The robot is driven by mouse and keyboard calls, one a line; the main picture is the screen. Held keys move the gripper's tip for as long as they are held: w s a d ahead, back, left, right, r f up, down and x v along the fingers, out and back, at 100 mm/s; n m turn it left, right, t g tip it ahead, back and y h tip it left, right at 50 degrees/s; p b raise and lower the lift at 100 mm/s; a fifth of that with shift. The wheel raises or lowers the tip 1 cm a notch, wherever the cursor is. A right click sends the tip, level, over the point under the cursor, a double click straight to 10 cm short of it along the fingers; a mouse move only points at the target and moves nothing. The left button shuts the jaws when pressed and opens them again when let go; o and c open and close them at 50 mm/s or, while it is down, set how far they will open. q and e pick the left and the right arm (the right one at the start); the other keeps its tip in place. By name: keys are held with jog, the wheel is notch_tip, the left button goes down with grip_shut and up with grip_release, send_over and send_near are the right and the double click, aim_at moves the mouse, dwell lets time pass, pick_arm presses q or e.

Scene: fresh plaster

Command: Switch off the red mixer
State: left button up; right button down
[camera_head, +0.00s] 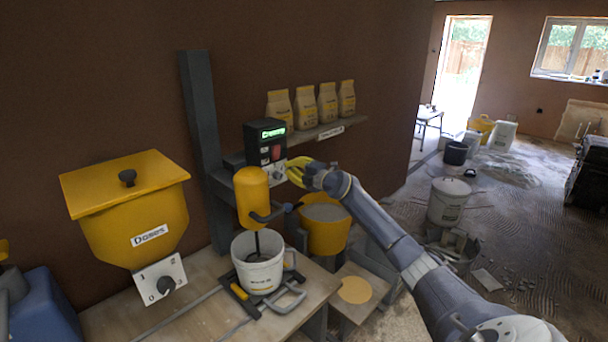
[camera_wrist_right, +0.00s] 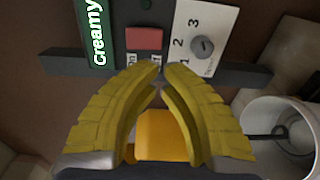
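The mixer (camera_head: 251,200) has an orange-yellow body, not red, and its shaft goes down into a white bucket (camera_head: 262,275). Above it is a dark control box (camera_head: 254,146) with a lit green display (camera_head: 272,133). The display reads "Creamy" in the right wrist view (camera_wrist_right: 98,30). A red button (camera_wrist_right: 144,38) and a numbered dial (camera_wrist_right: 202,47) sit beside it. My right gripper (camera_head: 293,172) is by the box's lower front. Its yellow fingertips (camera_wrist_right: 161,68) are nearly together, empty, just below the red button in the wrist picture; contact cannot be told. My left gripper is out of view.
A yellow hopper (camera_head: 135,215) with its own dial (camera_head: 165,285) stands left. Several bags (camera_head: 305,108) stand on a shelf (camera_head: 325,130) right of the box. A yellow bucket (camera_head: 326,235) is below my right gripper. The floor at right has scattered buckets.

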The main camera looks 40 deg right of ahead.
jog(key=shift+s+d+f, duration=0.15)
jog(key=shift+s, duration=1.2)
jog(key=shift+s+d+f, duration=0.15)
jog(key=shift+s, duration=1.2)
